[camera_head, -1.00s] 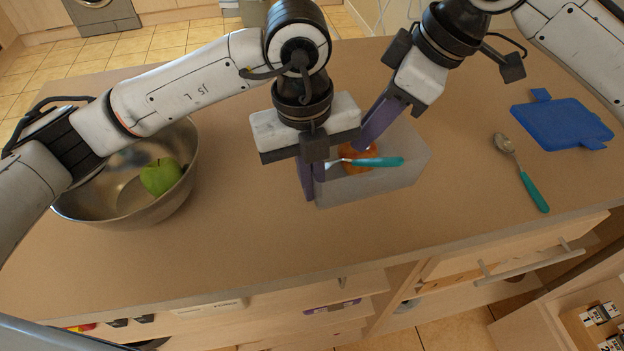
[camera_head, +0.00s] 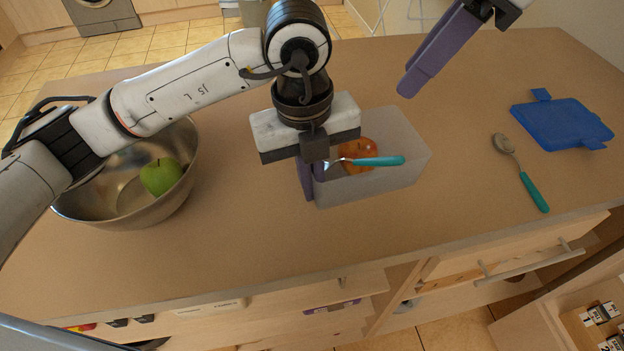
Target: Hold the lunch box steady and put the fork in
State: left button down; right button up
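The lunch box (camera_head: 375,189) is a translucent grey open box on the counter. A red-orange fruit (camera_head: 360,148) is inside it. The fork (camera_head: 378,161), with a teal handle and metal head, lies across the fruit within the box outline, its head towards the left wall. I cannot tell how deep it sits. My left gripper (camera_head: 312,180) is at the box's left end, its purple fingers on either side of that wall, gripping it. My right gripper (camera_head: 410,90) is above and behind the box, apart from it and empty. Its fingers overlap in this view, hiding any gap.
A metal bowl (camera_head: 110,213) with a green apple (camera_head: 161,177) stands at the left, under my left arm. A blue lid (camera_head: 562,124) and a spoon with a teal handle (camera_head: 532,190) lie at the right. Counter between box and spoon is clear.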

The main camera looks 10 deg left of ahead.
pick_arm(q)
jog(key=c, duration=1.9)
grip_release()
jog(key=shift+c, duration=0.2)
notch_tip(320, 180, up, 12)
jog(key=shift+s+a, duration=0.2)
jog(key=shift+a, duration=0.2)
